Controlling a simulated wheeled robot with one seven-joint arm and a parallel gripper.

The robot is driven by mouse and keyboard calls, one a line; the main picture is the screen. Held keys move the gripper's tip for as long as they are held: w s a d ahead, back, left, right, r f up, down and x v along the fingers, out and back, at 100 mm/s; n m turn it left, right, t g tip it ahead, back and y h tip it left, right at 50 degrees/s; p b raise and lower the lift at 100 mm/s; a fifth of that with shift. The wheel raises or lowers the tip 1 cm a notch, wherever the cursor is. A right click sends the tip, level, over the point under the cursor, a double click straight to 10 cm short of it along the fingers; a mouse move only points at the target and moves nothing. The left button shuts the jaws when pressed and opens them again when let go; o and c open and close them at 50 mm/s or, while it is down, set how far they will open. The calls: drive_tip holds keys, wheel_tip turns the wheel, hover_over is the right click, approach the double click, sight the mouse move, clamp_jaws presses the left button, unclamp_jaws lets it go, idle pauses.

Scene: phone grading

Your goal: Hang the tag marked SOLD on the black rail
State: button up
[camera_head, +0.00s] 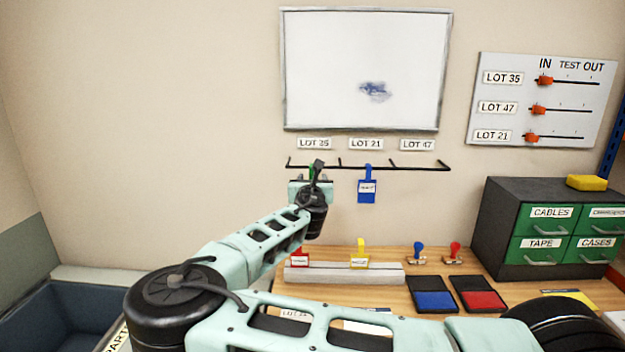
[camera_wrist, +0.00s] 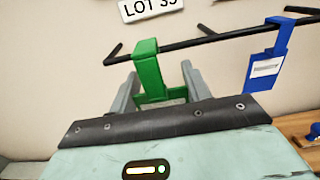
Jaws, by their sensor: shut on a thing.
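My gripper (camera_head: 310,183) is shut on a green tag (camera_wrist: 148,68), with a finger on each side of it in the wrist view. The green tag's hooked top overlaps the black rail (camera_head: 425,168) under the LOT 35 label; I cannot tell whether its weight rests on the rail. Its white label is mostly hidden by my gripper, so its word is unreadable. A blue tag (camera_head: 367,188) hangs on the rail under LOT 21. A red tag (camera_head: 299,260) and a yellow tag (camera_head: 360,257) stand in a pale block (camera_head: 385,274) on the table. Their words are too small to read.
A whiteboard (camera_head: 330,60) is above the rail. The rail under LOT 47 is free. Two stamps, blue (camera_head: 418,250) and red (camera_head: 455,250), stand behind ink pads. A drawer cabinet (camera_head: 497,225) is at the right; a blue bin (camera_head: 50,310) is at the lower left.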

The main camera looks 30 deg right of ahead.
drive_tip(key=f+b+x, duration=0.1)
drive_tip(key=x, duration=0.6)
drive_tip(key=shift+f, duration=0.4)
idle(0.4)
drive_tip(key=shift+w+d, duration=0.1)
drive_tip(key=shift+w, duration=0.05)
drive_tip(key=o, duration=1)
drive_tip(key=b+v, duration=0.5)
drive_tip(key=v, duration=1.2)
drive_tip(key=shift+b, duration=0.3)
